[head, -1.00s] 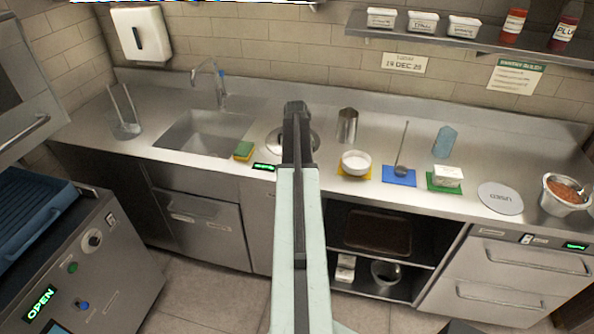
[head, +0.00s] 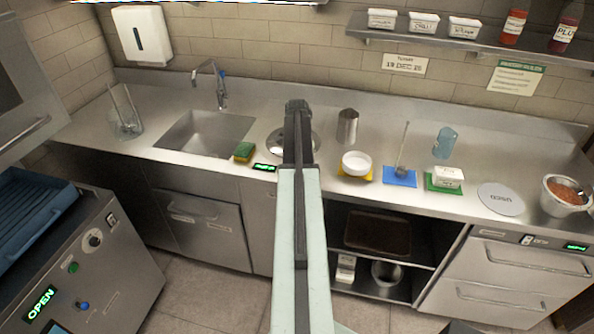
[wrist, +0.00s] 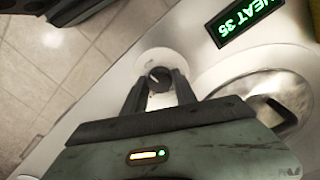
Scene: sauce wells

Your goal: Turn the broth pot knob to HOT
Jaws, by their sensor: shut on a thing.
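The broth pot knob (wrist: 158,78) is a small dark dial with a pale pointer line on a round light plate in the wrist view. My gripper (wrist: 160,83) is shut on it, one finger on each side. A green display (wrist: 237,20) beside the knob reads HEAT 35; it also shows in the head view (head: 264,167). The round metal pot well (wrist: 270,95) lies right of the knob in the wrist view. In the head view my arm covers the knob and part of the well (head: 276,142).
A sponge (head: 244,151) lies near the sink (head: 207,133), left of my arm. A white bowl (head: 355,163), a steel cup (head: 347,126) and a ladle on a blue mat (head: 399,178) stand to the right. The counter's front edge runs close by the knob.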

